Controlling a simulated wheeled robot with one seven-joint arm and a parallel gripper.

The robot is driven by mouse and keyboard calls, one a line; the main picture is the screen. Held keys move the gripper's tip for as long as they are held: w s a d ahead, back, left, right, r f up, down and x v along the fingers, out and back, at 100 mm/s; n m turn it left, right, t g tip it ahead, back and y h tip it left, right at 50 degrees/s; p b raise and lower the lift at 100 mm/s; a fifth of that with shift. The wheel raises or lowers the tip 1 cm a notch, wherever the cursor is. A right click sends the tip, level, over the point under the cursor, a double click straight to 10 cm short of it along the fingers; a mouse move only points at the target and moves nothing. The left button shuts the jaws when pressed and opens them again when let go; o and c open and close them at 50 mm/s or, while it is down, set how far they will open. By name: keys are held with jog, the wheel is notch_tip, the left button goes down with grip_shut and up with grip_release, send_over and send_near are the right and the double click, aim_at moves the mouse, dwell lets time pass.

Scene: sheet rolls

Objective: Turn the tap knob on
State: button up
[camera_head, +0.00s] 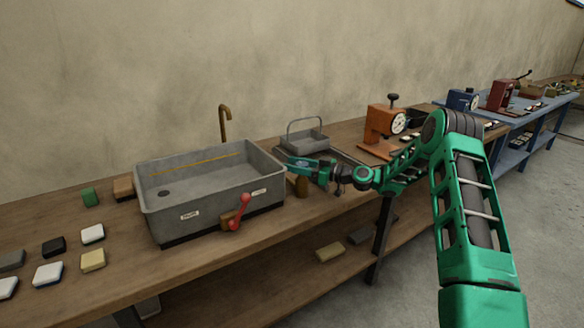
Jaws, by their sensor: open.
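The tap knob looks to be the red lever (240,212) on the front right of the grey sink basin (165,225). It slants from a wooden block (228,219) up to the right. The bent brass tap spout (225,122) stands behind the basin's back edge. My gripper (292,163) is at the right rim of the basin, to the right of the lever, higher in the picture and apart from it. It points left and is open, with nothing seen between the fingers. The fingertips are small and hard to make out.
A grey basket (305,141) stands behind my gripper. A brown rounded object (301,186) sits just below it. An orange machine with a dial (381,124) stands to the right. Several small blocks lie left of the basin. The wooden bench front (200,262) is mostly clear.

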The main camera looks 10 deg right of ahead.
jog(key=shift+a, duration=0.1)
jog(key=c, duration=0.8)
jog(key=shift+o, duration=0.2)
jog(key=shift+w+m+t+h, duration=0.15)
jog(key=shift+m+t+h, duration=0.15)
jog(key=shift+t+h, duration=0.15)
jog(key=shift+w+d+r+m+t+h, duration=0.1)
jog(key=shift+w+d+m+t+h, duration=0.2)
jog(key=shift+m+t+h, duration=1.1)
jog(key=shift+w+d+f+m+t+h, duration=0.1)
jog(key=shift+d+m+t+h, duration=0.4)
jog(key=shift+m+h, duration=0.95)
jog(key=shift+w+d+r+m+t+h, duration=0.1)
jog(key=shift+w+d+m+t+h, duration=0.15)
jog(key=shift+m+t+h, duration=1.25)
jog(key=shift+d+g+h, duration=0.25)
jog(key=shift+g+h, duration=0.1)
jog(key=shift+h, duration=0.95)
jog(key=o, duration=0.8)
jog(key=shift+c, duration=0.2)
